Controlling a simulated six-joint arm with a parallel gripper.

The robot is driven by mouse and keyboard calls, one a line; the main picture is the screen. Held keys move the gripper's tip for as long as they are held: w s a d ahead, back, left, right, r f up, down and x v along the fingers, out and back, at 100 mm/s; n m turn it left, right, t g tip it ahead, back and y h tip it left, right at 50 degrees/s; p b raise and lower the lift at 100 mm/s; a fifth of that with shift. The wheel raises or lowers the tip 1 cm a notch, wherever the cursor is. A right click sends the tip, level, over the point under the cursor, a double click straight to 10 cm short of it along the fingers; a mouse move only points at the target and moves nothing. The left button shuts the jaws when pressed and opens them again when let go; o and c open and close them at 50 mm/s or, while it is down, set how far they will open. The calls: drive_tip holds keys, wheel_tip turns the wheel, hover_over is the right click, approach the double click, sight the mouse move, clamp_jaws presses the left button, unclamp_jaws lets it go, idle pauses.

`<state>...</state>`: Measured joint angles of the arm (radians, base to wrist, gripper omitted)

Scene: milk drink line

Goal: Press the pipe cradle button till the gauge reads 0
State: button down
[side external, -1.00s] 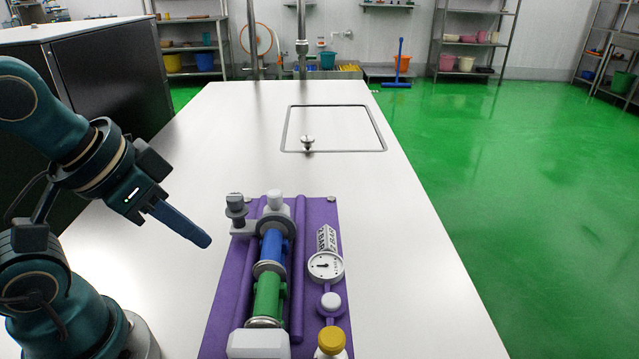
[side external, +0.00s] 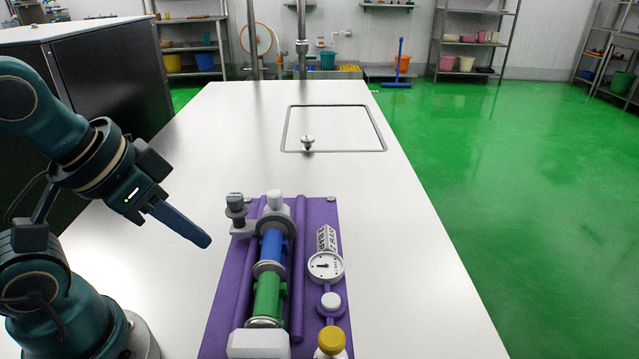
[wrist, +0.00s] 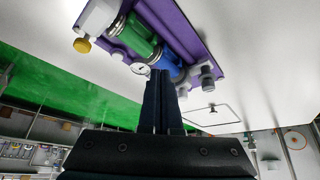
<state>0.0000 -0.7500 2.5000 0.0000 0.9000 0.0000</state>
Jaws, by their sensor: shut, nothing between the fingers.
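A purple board (side external: 326,214) on the table carries a cradle with a blue pipe part (side external: 272,245) and a green pipe part (side external: 268,297) in line. A round white gauge (side external: 325,266) sits at its right; its needle points roughly left, but the numbers are too small to read. Below it are a white round knob (side external: 331,302) and a yellow knob (side external: 331,342); I cannot tell which is the button. My gripper (side external: 207,242) is shut and empty, above the table left of the board, touching nothing. In the wrist view the fingers partly hide the gauge (wrist: 142,69).
A grey-topped post (side external: 236,204) and a white-topped fitting (side external: 275,201) rise at the board's far end. A white block (side external: 258,344) stands at its near end. The table (side external: 410,270) is clear to the right, and a square lidded hatch (side external: 345,125) lies farther back.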

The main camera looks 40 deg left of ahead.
idle(0.5)
drive_tip(key=w+a+r+m+t+y, duration=0.2)
drive_tip(key=w+a+m, duration=0.15)
drive_tip(key=m, duration=0.45)
drive_tip(key=m+t+h, duration=0.2)
drive_tip(key=m, duration=1.8)
hover_over(327, 306)
wheel_tip(327, 306, down, 4)
drive_tip(key=shift+f+h, duration=0.15)
drive_tip(key=shift+h, duration=0.15)
drive_tip(key=shift+f, duration=0.1)
drive_tip(key=shift+f, duration=4.3)
